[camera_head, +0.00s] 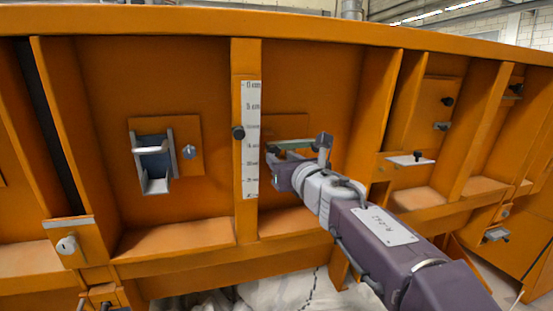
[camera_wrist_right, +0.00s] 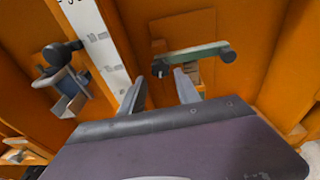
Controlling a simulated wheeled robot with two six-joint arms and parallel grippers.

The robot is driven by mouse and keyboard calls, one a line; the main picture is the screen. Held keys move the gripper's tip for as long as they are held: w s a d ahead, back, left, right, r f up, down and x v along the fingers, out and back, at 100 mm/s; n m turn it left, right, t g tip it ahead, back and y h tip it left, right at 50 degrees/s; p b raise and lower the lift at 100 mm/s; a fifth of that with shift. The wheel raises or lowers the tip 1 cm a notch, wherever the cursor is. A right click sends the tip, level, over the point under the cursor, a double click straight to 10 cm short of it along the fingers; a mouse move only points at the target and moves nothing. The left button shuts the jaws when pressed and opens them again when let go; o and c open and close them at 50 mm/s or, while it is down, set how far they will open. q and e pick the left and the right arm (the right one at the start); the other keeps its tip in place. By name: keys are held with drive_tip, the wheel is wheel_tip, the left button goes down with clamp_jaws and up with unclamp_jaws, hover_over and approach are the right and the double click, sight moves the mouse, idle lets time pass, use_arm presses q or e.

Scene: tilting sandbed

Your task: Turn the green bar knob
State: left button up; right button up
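The green bar knob (camera_wrist_right: 195,55) shows in the right wrist view as a green bar with a dark rounded end at its right, on an orange plate. In the head view the green bar (camera_head: 292,144) is partly hidden by my right arm. My right gripper (camera_wrist_right: 160,78) is open, with an empty gap between its two grey fingers. The bar is beyond the fingertips, up and to the right of the gap, and does not lie between them. In the head view my right gripper (camera_head: 284,172) is just below the bar. My left gripper is not in view.
Further left is a grey bracket with a handle (camera_head: 154,160). Orange vertical ribs (camera_head: 374,110) stand out on both sides of the bay.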

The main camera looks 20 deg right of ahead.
sight(275, 153)
drive_tip(key=w, duration=0.5)
drive_tip(key=shift+a+p, duration=0.15)
drive_tip(key=shift+p, duration=0.15)
drive_tip(key=shift+f, duration=0.1)
clamp_jaws()
